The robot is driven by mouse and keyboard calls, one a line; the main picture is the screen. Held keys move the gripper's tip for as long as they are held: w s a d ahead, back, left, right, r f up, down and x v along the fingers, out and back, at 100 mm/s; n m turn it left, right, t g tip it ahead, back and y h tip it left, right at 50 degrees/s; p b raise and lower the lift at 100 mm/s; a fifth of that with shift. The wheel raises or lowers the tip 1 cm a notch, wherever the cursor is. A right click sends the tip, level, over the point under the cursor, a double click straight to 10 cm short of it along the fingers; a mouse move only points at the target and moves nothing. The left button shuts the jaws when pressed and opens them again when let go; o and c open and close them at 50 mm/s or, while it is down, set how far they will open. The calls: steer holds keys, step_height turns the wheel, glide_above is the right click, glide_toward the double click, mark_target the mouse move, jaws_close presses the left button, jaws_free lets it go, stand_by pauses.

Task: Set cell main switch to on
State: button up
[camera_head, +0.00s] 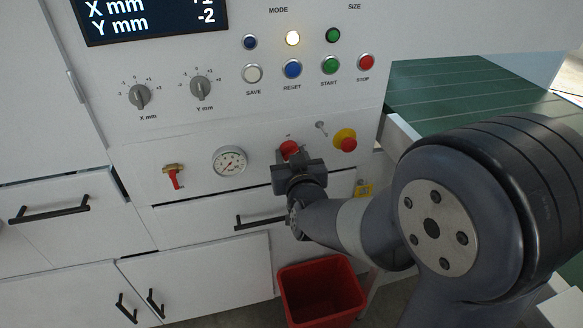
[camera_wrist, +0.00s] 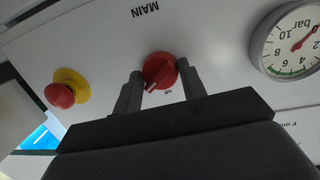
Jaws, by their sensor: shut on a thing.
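The main switch is a red rotary knob (camera_wrist: 160,70) on the white panel, below the word MAIN as the wrist view shows it. In the head view the red knob (camera_head: 289,147) is partly hidden behind my gripper (camera_head: 298,168). In the wrist view my gripper (camera_wrist: 160,88) has one finger on each side of the knob and is shut on it. A pale pointer mark on the knob points down and to the left, near a small label that I cannot read surely.
A red emergency button on a yellow base (camera_head: 345,140) is right of the knob. A pressure gauge (camera_head: 230,161) and a red-handled valve (camera_head: 174,176) are to the left. Push buttons (camera_head: 292,69) sit above. A drawer handle (camera_head: 260,220) and red bin (camera_head: 320,291) are below.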

steer(key=m+y+b, duration=0.1)
steer(key=m+b, duration=0.5)
steer(key=b, duration=0.3)
steer(key=shift+d, duration=0.1)
stand_by(0.4)
steer(key=o, duration=1)
steer(key=shift+c, duration=0.2)
steer(key=shift+r, duration=0.1)
steer(key=p+v, duration=0.2)
steer(key=v, duration=0.8)
steer(key=shift+s+d+p, duration=0.2)
steer(key=shift+s+p, duration=0.1)
